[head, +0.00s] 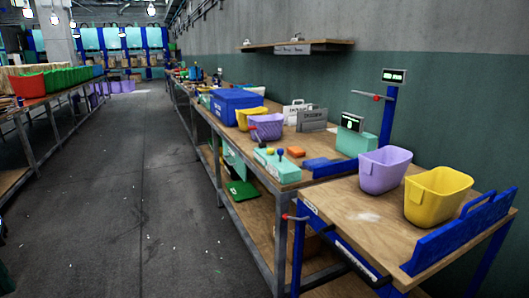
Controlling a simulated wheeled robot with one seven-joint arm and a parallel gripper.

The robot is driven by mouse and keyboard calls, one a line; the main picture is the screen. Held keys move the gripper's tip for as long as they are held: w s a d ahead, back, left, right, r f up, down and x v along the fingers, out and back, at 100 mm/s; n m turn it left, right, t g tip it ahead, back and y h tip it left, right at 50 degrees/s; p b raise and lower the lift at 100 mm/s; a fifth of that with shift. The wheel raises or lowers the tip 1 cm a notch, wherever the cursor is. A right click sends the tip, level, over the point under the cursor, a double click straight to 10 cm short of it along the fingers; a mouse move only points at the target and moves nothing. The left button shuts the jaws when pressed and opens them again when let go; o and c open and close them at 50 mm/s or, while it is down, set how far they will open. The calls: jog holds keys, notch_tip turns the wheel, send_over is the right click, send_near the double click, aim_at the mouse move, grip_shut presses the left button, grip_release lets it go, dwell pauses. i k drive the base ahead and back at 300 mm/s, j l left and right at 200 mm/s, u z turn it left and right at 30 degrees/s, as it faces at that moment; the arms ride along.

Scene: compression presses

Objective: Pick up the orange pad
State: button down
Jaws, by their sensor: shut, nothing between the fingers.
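A small, flat orange pad (296,152) lies on the wooden workbench (262,128) on the right side of the head view. It sits just right of a teal control box (277,167) with coloured knobs. A flat blue piece (318,163) lies a little to its right and nearer to me. The top of the orange pad is in plain sight. My gripper does not show in this view.
A purple bin (385,170) and a yellow bin (436,193) stand on the near wooden table. A blue crate (236,103) and a smaller purple basket (266,127) stand farther back. The grey floor (130,200) along the left is open.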

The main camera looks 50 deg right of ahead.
aim_at(296, 152)
jog(key=z, duration=2.15)
jog(key=i+j+u, duration=0.25)
jog(key=i+j, duration=0.2)
jog(key=i, duration=0.2)
jog(key=i+j+u, duration=0.25)
jog(key=i, duration=0.4)
jog(key=i+j+u, duration=0.2)
jog(key=i+j, duration=0.15)
jog(key=i, duration=0.35)
jog(key=i+j+u, duration=0.1)
jog(key=i+u, duration=0.15)
jog(key=i, duration=0.4)
